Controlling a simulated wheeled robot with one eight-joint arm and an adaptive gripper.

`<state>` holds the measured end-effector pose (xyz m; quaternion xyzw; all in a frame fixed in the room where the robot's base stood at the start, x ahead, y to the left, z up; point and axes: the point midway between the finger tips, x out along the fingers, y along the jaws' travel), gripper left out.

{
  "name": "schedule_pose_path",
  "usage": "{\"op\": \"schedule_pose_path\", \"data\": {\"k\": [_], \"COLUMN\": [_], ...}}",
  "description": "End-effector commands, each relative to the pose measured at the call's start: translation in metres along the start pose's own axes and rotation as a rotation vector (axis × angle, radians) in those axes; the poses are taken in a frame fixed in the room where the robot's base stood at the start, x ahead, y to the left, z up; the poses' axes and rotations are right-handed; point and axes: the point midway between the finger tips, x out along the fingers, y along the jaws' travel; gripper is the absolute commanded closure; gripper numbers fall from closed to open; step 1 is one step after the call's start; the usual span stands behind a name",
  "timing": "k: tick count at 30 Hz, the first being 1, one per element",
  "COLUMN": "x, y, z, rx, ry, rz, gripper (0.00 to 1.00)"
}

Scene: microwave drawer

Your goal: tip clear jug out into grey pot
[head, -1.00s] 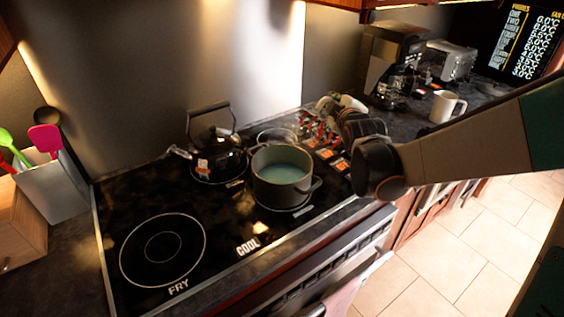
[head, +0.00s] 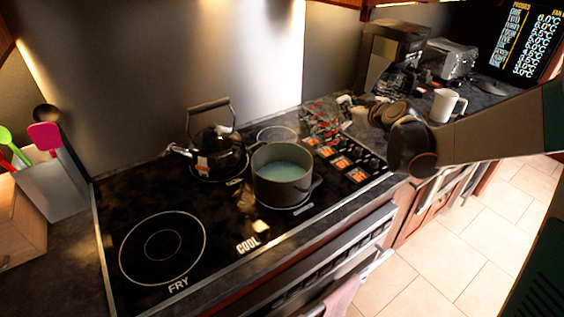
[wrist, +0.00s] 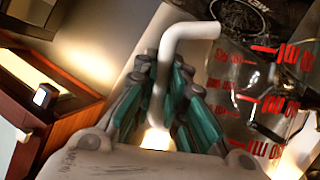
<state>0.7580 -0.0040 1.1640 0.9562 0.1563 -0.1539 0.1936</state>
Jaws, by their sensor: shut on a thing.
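The clear jug (head: 322,120) with red markings is held over the back right of the hob, to the right of the grey pot and apart from it. It also shows at the right of the wrist view (wrist: 262,95), see-through, with no liquid that I can make out. My gripper (wrist: 160,105) is shut on the jug's pale handle (wrist: 182,38), between its green-padded fingers. In the head view my gripper (head: 358,108) is small and partly hidden by my wrist. The grey pot (head: 278,192) stands upright on the hob with pale bluish liquid inside.
A black kettle (head: 218,150) stands behind the pot on the left. A glass lid or dish (head: 277,134) lies behind the pot. A white mug (head: 445,106), toaster (head: 450,60) and coffee machine (head: 392,50) are at the right. The front left burner (head: 163,250) is clear.

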Motion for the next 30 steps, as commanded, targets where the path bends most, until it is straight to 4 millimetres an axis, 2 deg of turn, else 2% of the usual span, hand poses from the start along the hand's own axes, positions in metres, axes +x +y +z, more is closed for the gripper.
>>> {"op": "schedule_pose_path", "data": {"k": [1, 4, 11, 25, 30], "x": [0.004, 0.007, 0.006, -0.007, -0.008], "y": [0.008, 0.013, 0.012, 0.023, 0.025], "z": [0.009, 0.017, 0.014, -0.018, -0.022], "rx": [0.078, 0.196, 0.197, 0.195, 0.194], "ry": [-0.002, -0.002, -0.001, -0.002, -0.002], "rz": [-0.026, -0.076, -0.080, -0.078, -0.078], "gripper": [1.00, 1.00, 1.00, 1.00, 1.00]}}
